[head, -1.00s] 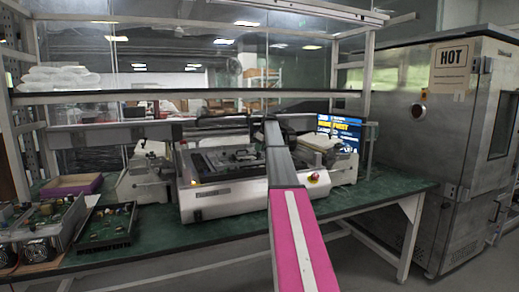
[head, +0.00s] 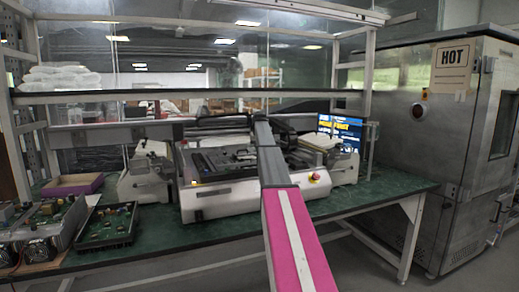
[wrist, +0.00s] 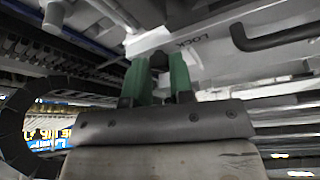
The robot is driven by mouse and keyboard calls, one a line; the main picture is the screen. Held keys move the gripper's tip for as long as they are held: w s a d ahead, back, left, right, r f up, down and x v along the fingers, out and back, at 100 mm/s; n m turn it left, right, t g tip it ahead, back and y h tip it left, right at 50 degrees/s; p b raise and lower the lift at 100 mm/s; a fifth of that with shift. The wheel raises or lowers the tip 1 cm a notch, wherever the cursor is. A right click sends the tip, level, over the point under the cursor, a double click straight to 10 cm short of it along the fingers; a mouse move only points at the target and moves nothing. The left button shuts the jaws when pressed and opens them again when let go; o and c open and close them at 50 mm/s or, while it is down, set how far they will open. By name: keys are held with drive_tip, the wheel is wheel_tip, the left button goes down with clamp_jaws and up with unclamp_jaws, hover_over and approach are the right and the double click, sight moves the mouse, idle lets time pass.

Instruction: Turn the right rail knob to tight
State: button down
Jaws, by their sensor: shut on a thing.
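In the wrist view, the two green fingers of my gripper (wrist: 160,78) point up at the machine. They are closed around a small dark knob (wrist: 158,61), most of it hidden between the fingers. In the head view, my arm reaches over the white bench machine (head: 225,202), and the gripper and knob cannot be made out there. I cannot tell how far the knob is turned.
A black bent handle (wrist: 275,38) is right of the fingers in the wrist view. Grey rails lie close around. In the head view, a lit screen (head: 340,130) stands behind the machine on the green bench (head: 385,195). Trays of electronics (head: 107,225) are at left.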

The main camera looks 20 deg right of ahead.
drive_tip(key=m+h, duration=0.1)
drive_tip(key=m, duration=0.1)
drive_tip(key=m+g, duration=0.1)
drive_tip(key=m, duration=0.2)
drive_tip(key=shift+w+a+m+h, duration=0.2)
drive_tip(key=shift+m+h, duration=0.1)
drive_tip(key=shift+h, duration=0.1)
drive_tip(key=m+g+h, duration=0.1)
drive_tip(key=m+g, duration=0.1)
drive_tip(key=m, duration=0.3)
idle(0.4)
drive_tip(key=c, duration=1)
unclamp_jaws()
drive_tip(key=shift+a+r, duration=0.1)
drive_tip(key=shift+r, duration=0.05)
drive_tip(key=v, duration=1)
drive_tip(key=shift+a+r, duration=0.15)
drive_tip(key=shift+r, duration=0.05)
